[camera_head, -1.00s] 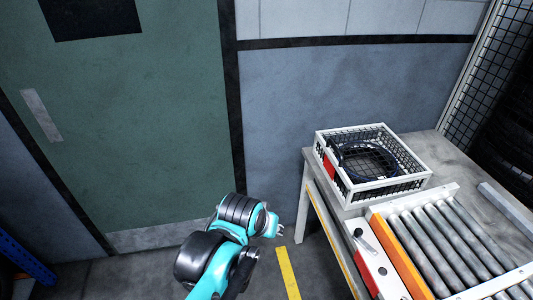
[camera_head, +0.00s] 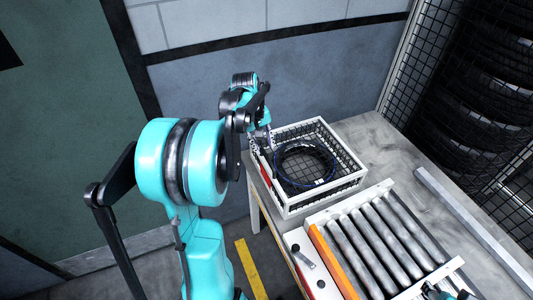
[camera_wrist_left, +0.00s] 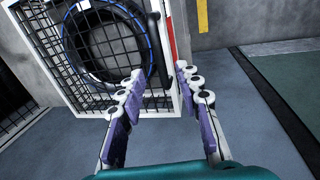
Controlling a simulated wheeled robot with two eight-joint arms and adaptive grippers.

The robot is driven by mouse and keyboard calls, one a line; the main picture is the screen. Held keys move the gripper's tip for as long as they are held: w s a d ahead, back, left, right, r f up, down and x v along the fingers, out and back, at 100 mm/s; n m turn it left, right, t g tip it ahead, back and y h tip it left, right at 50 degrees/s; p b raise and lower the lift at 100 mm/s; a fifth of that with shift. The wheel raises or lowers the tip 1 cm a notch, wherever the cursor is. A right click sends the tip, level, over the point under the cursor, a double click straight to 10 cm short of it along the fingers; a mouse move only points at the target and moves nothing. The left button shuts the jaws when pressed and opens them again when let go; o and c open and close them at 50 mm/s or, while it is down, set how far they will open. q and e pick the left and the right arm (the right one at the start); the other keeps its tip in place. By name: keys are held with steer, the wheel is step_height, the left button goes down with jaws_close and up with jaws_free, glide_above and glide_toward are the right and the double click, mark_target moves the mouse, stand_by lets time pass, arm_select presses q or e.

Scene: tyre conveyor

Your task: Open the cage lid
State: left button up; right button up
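The cage (camera_head: 342,188) is a white-framed box with dark mesh sides, standing on the table beside the rollers. A black tyre with a blue line (camera_head: 305,163) lies inside it. My left gripper (camera_head: 262,140) is at the cage's left edge, near the red strip (camera_head: 265,168). In the left wrist view its purple-padded fingers (camera_wrist_left: 160,88) are apart, with the white cage frame (camera_wrist_left: 168,60) showing between and beyond them. Contact cannot be told. A teal and black piece of my right arm end (camera_head: 445,292) shows at the bottom; its fingers are unclear.
The table (camera_head: 385,150) is bare right of the cage. A roller conveyor (camera_head: 375,240) with an orange side rail (camera_head: 335,262) lies in front of the cage. Mesh fencing and stacked tyres (camera_head: 470,110) stand at the right. A wall (camera_head: 200,100) is behind.

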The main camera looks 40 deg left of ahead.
mark_target(267, 157)
arm_select(q)
steer(key=f, duration=0.2)
steer(key=f+b, duration=0.1)
steer(key=f, duration=0.1)
steer(key=w+f, duration=0.1)
steer(key=f, duration=0.1)
steer(key=shift+w+d+f+b, duration=0.1)
steer(key=shift+d+f+b, duration=0.05)
steer(key=shift+d+b, duration=0.15)
jaws_close()
